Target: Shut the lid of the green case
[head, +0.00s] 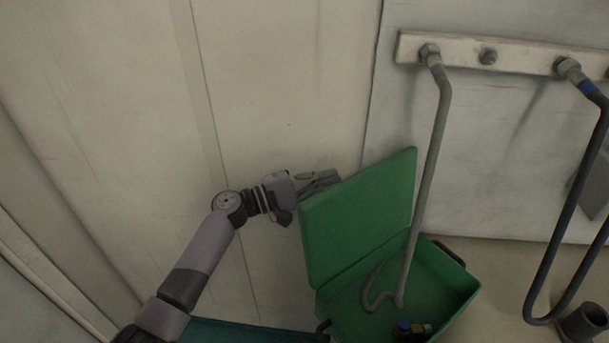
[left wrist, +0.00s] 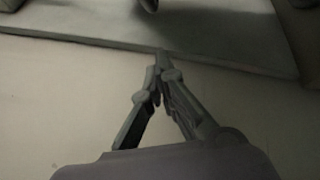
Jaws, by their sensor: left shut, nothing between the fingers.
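The green case (head: 454,306) stands open at the lower middle right of the head view. Its lid (head: 355,222) is raised steeply, its inner face turned towards the case's inside. My left gripper (head: 335,177) is shut and empty beside the lid's upper left edge, partly behind the lid. I cannot tell whether it touches the lid. In the left wrist view the shut fingers (left wrist: 160,62) meet at their tips, with no lid clearly in view. My right gripper is not in view.
A grey hose (head: 433,150) hangs from the wall rail (head: 508,57) down over the open case. A small dark and orange item (head: 412,330) lies inside. A dark hose (head: 552,270) hangs at the right near a dark cup (head: 584,322).

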